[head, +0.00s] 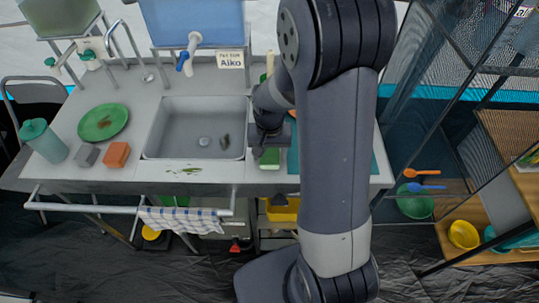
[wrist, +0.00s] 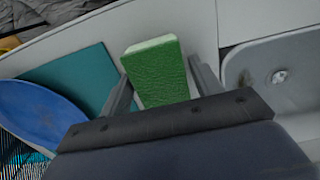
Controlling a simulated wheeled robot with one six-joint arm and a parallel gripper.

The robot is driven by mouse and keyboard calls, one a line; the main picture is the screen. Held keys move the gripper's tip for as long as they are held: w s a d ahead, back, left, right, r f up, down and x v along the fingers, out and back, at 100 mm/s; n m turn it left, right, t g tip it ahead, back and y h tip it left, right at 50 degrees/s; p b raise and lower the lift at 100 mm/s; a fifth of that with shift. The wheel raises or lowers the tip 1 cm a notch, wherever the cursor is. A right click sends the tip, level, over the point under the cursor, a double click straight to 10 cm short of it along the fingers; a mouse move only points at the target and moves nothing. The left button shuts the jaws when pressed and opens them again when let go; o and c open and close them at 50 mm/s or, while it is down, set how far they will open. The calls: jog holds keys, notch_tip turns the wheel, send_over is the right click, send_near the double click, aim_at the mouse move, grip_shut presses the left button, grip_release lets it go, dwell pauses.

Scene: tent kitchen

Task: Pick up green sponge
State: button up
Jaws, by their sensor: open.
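The green sponge (wrist: 158,75) is a rectangular block with a lighter end. In the wrist view it lies on the pale counter between the two spread fingers of my gripper (wrist: 158,85). The fingers flank it on both sides, and I cannot tell whether either touches it. In the head view the sponge (head: 269,157) shows just right of the sink, below my gripper (head: 267,138). My arm hides part of the counter there.
The sink (head: 196,130) is left of the sponge. A teal mat (wrist: 80,82) and a blue dish (wrist: 42,115) lie on its other side. A green plate (head: 103,122), an orange sponge (head: 116,154), a grey block (head: 87,155) and a teal bottle (head: 43,141) stand at the counter's left.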

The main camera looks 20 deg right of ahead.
aim_at(270, 153)
jog(key=shift+c, duration=0.4)
jog(key=c, duration=0.7)
notch_tip(270, 153, up, 10)
jog(key=shift+r, duration=0.1)
jog(key=o, duration=0.5)
jog(key=c, duration=0.4)
